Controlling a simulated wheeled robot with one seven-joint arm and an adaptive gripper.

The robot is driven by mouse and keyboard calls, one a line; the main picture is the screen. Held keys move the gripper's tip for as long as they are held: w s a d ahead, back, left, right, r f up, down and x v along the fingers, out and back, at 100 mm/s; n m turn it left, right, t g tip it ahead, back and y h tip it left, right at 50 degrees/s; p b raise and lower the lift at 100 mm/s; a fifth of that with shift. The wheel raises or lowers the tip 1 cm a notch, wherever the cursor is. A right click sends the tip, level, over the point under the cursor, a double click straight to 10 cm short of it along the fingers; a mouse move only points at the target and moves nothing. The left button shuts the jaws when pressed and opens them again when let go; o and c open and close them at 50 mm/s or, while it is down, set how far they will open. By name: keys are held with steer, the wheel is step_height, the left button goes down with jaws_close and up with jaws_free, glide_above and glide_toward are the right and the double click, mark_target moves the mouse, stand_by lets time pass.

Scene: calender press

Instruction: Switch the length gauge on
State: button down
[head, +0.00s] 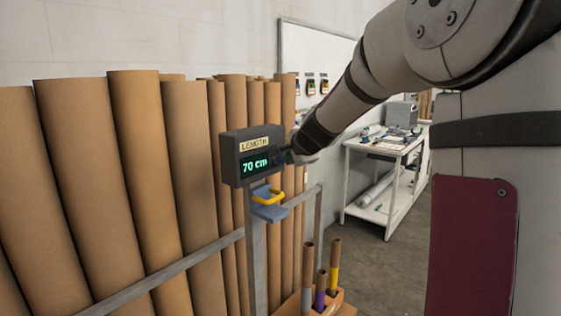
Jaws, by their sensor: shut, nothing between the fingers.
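The length gauge (236,158) is a dark grey box on a grey post, in the middle of the head view. Its label reads LENGTH and its lit green display (254,165) reads 70 cm. My gripper (282,157) is shut and empty at the right edge of the gauge's face. It looks very close to the box, but I cannot tell whether it touches. It is small and dark here, and any switch on that side is hidden or too small to make out. A yellow handle (268,196) on a blue-grey bracket sits just below the box.
Tall brown cardboard tubes (140,170) stand behind a grey rail (170,272) at the left. A white workbench (388,150) with clutter is farther back right. Grey floor is clear before it.

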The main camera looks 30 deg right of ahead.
steer(key=shift+s+d, duration=0.1)
steer(key=shift+s, duration=0.1)
steer(key=s+d+b, duration=0.2)
steer(key=s+b, duration=0.1)
steer(key=s, duration=0.2)
steer(key=shift+s+b, duration=0.35)
stand_by(0.5)
